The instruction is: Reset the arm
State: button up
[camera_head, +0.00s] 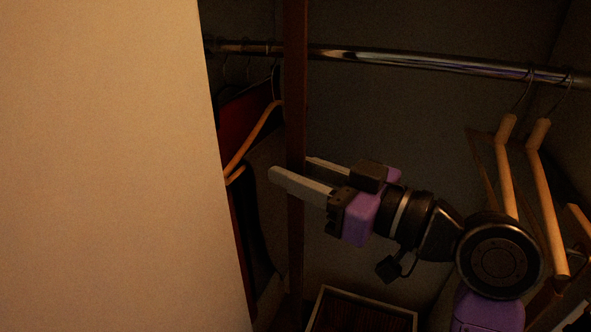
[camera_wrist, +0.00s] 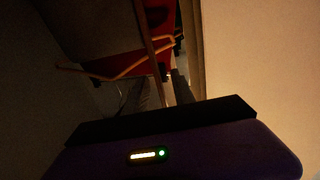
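My gripper (camera_head: 290,172) shows in the middle of the head view, pointing left inside a dark closet. Its two pale fingers are spread apart with nothing between them. A dark wooden upright post (camera_head: 296,90) stands right by the fingers; I cannot tell if they touch it. In the wrist view my gripper's fingers (camera_wrist: 165,95) are dim, pointing toward a red garment and a hanger.
A metal rail (camera_head: 400,60) crosses the closet with wooden hangers (camera_head: 507,165) at right. An orange hanger (camera_head: 255,138) and dark clothes hang at left. A pale panel (camera_head: 100,160) fills the left. A framed box (camera_head: 365,303) lies below.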

jog(key=b+v, duration=0.1)
jog(key=v, duration=0.6)
jog(key=s+d+f+m+t+h, duration=0.2)
jog(key=d+f+m+h, duration=0.15)
jog(key=f, duration=0.45)
jog(key=s+d+f+m+t+h, duration=0.1)
jog(key=s+d+f+m+h, duration=0.2)
jog(key=f, duration=0.6)
jog(key=s+d+f+m+t+h, duration=0.1)
jog(key=d+f+m+t+h, duration=0.1)
jog(key=d+f+m+h, duration=0.45)
jog(key=s+d+f+h, duration=0.1)
jog(key=s+f, duration=0.3)
jog(key=s, duration=0.3)
jog(key=s+d+f, duration=0.1)
jog(key=s+f, duration=0.3)
jog(key=s, duration=0.3)
jog(key=s+r+n, duration=0.2)
jog(key=s, duration=1)
jog(key=shift+r+g+h, duration=0.3)
jog(key=shift+h, duration=0.1)
jog(key=shift+s, duration=0.1)
